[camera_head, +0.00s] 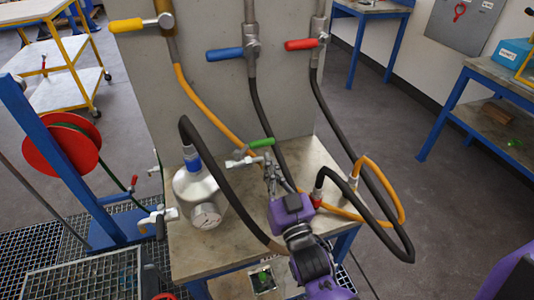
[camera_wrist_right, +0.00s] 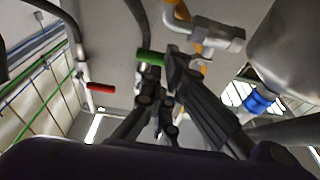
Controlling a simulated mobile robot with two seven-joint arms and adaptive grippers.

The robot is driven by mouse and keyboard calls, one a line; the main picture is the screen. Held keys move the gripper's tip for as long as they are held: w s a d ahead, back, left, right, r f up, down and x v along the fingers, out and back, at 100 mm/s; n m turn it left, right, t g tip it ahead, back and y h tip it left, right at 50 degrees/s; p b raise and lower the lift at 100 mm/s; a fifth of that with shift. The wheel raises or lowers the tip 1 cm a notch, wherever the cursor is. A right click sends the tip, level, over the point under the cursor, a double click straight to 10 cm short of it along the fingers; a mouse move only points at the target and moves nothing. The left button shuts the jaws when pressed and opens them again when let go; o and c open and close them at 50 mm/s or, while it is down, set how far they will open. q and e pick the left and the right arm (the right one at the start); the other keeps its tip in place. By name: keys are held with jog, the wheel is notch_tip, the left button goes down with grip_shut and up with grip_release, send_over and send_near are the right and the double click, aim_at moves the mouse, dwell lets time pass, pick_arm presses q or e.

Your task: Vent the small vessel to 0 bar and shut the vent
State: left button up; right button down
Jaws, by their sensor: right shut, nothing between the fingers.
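The small vessel (camera_head: 190,185) is a silver tank with a blue collar, standing on the bench at the left. Its round gauge (camera_head: 206,215) faces me, but the needle is too small to read. A green-handled valve (camera_head: 261,143) is on a metal fitting right of the vessel. My right gripper (camera_head: 270,165) is shut and empty, just below the green handle. In the right wrist view, its fingertips (camera_wrist_right: 165,70) are close to the green handle (camera_wrist_right: 150,57); I cannot tell whether they touch. The vessel's blue collar (camera_wrist_right: 257,102) shows at the right there. My left gripper is not in view.
Yellow (camera_head: 127,26), blue (camera_head: 225,54) and red (camera_head: 300,44) levers sit on the upright panel. Black and orange hoses (camera_head: 399,200) loop around the bench and my right arm. A red hose reel (camera_head: 62,145) stands left. Open floor lies right of the bench.

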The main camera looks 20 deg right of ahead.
aim_at(262, 146)
jog(key=w, duration=0.1)
jog(key=w+r, duration=0.1)
jog(key=shift+w+a, duration=0.1)
jog(key=shift+w, duration=0.2)
jog(key=shift+w+p, duration=0.35)
jog(key=shift+w, duration=0.2)
jog(key=shift+f, duration=0.1)
jog(key=shift+w+d+p, duration=0.15)
jog(key=shift+w+d, duration=0.1)
jog(key=shift+w, duration=0.25)
jog(key=shift+w+d+p, duration=0.15)
jog(key=shift+w+d, duration=0.05)
jog(key=shift+w, duration=0.3)
jog(key=shift+s+f, duration=0.1)
